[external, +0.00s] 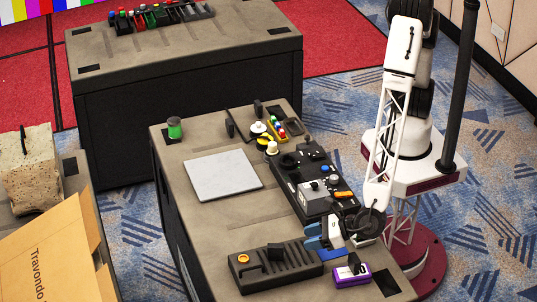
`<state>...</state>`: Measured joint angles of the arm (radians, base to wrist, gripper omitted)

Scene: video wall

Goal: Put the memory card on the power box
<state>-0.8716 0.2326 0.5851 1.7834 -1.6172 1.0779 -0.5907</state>
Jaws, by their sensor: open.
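My gripper (318,238) is low over the front right of the near table and is open, with nothing seen between its fingers. A small purple block with a black-and-white face (351,275) lies on the table just in front of it, apart from it; it may be the memory card, but the picture is too small to be sure. A black ribbed box with an orange button and a raised black knob (275,264) sits to the left of the gripper. It looks like the power box, though I cannot read any label.
A grey flat plate (222,175) lies mid-table. A black tray with a grey device (318,190) stands at the right, close to my arm. A green-topped jar (174,128) and small coloured items (277,128) are at the back. Bare tabletop (215,225) lies between plate and ribbed box.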

